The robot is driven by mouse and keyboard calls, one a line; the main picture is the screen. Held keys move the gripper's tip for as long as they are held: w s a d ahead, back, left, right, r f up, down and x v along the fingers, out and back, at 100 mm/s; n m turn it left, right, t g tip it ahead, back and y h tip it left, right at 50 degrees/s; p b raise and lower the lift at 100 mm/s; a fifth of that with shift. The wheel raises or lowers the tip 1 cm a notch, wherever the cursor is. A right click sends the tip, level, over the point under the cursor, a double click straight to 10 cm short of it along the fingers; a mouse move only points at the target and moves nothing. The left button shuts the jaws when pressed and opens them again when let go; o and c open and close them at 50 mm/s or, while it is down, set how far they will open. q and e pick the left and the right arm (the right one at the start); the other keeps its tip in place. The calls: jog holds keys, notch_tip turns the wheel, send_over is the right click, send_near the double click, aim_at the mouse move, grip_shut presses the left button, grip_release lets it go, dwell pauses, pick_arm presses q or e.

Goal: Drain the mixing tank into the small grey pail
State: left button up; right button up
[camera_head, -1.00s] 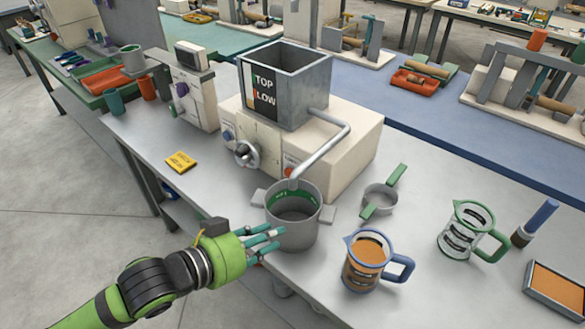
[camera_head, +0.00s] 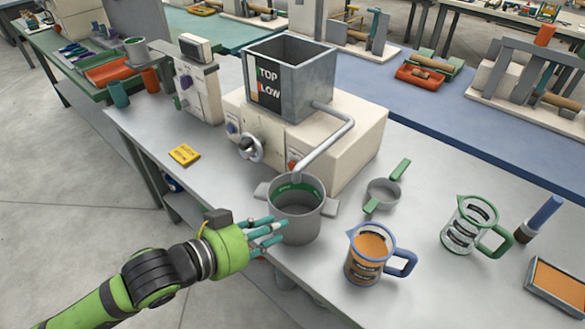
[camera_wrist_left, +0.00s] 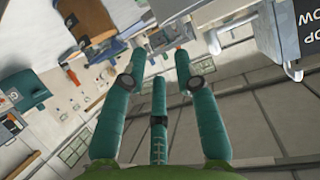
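The mixing tank (camera_head: 290,82) is a grey, open-topped square hopper on a cream machine base. Its bent grey pipe (camera_head: 330,138) comes down to the rim of the grey pail (camera_head: 298,222). The pail stands upright near the table's front edge, with side lugs and a green band inside; I see no liquid in it. A round knob (camera_head: 249,148) is on the machine's front. My left gripper (camera_head: 268,232), green with teal fingers, is beside the pail's left side; contact is unclear. In the left wrist view its fingers (camera_wrist_left: 160,62) are spread and empty. My right gripper is out of view.
A blue-rimmed jug (camera_head: 370,258) with orange contents stands right of the pail. A strainer (camera_head: 384,193), a green-handled jug (camera_head: 467,226), a brush (camera_head: 540,218) and an orange tray (camera_head: 556,284) are farther right.

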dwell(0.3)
pick_arm(q)
grip_shut()
dwell(1.1)
